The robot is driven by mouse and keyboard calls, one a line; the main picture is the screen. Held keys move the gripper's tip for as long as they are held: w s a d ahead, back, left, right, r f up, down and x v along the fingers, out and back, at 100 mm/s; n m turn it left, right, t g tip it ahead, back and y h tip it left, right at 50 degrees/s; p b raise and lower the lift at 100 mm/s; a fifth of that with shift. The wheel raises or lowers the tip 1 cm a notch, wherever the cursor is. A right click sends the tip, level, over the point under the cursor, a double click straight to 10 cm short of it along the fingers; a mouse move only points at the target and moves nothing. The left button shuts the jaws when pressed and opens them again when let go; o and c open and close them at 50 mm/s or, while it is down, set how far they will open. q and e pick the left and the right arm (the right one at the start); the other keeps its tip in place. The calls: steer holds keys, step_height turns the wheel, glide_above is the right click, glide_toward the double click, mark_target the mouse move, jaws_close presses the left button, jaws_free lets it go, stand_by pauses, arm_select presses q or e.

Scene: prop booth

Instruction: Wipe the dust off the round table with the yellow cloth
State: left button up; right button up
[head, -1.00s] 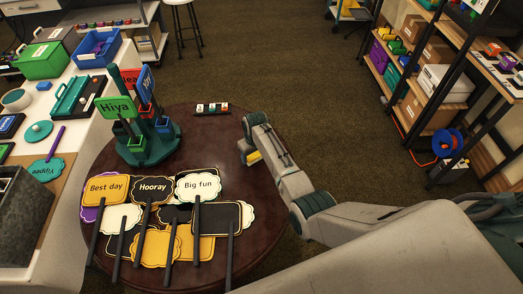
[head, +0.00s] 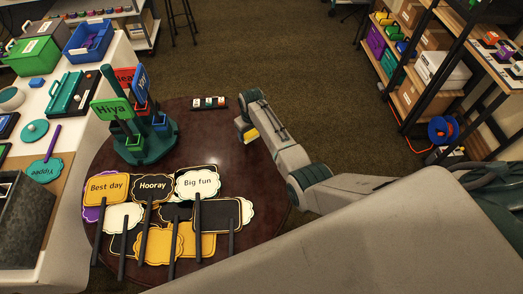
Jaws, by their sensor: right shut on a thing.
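The round table (head: 205,140) is dark reddish brown and glossy. I cannot make out dust on it at this size. My right gripper (head: 246,131) is at the table's far right part, close to its edge. It is shut on the yellow cloth (head: 252,134), of which only a small patch shows below the jaws. Whether the cloth touches the tabletop is hard to tell. My left gripper is out of view.
A green stand (head: 148,150) with signs and small cups is on the table's left. Several sign paddles (head: 155,187) cover the near part. A small block strip (head: 209,102) lies at the far edge. A white counter (head: 75,135) adjoins on the left; shelves (head: 430,75) stand right.

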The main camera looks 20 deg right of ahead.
steer(key=shift+r+p, duration=0.65)
steer(key=shift+r, duration=0.3)
steer(key=shift+w+d+r+p, duration=0.1)
steer(key=shift+w+r+p, duration=0.1)
steer(key=shift+r+p, duration=0.45)
steer(key=shift+s+r, duration=0.1)
steer(key=shift+r, duration=0.3)
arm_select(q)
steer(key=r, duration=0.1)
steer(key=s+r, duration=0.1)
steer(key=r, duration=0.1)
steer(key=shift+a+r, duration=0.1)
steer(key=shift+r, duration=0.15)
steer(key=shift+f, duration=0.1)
arm_select(e)
steer(key=shift+f, duration=0.15)
